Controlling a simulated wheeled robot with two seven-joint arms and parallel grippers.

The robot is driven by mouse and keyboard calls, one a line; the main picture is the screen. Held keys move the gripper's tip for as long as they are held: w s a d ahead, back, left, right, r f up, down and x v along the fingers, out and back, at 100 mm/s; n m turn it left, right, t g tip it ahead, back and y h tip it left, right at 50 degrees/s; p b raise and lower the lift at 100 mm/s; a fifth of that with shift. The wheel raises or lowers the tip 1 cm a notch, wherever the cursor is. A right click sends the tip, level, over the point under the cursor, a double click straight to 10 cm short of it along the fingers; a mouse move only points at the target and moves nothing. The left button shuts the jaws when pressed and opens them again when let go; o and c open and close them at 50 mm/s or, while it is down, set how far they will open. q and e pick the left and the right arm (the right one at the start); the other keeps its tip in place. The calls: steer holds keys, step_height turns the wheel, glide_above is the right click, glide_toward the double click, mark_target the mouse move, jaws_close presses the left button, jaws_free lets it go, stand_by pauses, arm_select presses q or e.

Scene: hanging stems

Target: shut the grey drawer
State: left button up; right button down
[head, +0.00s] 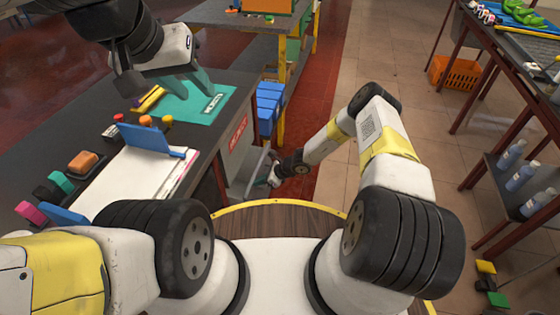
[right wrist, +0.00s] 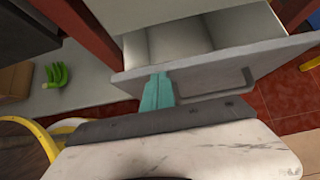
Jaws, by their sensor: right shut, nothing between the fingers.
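The grey drawer (right wrist: 212,78) stands part-way open in the right wrist view. I see its front panel with a handle and part of its pale inside, which looks empty where it shows. My right gripper (right wrist: 158,88) is shut, its teal fingers at the left part of the drawer front; I cannot tell whether they touch it. In the head view the right gripper (head: 265,178) is low beside the table's right side. My left gripper (head: 187,82) is open and empty above the teal mat, far from the drawer.
The dark table (head: 222,92) holds a teal mat (head: 190,106), a blue clipboard-like piece, papers and small coloured items. Blue bins (head: 268,100) stand behind the drawer side. Green bananas (right wrist: 57,75) lie on a grey surface left of the drawer.

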steer(key=w+a, duration=0.2)
steer(key=a, duration=0.5)
steer(key=shift+r, duration=0.1)
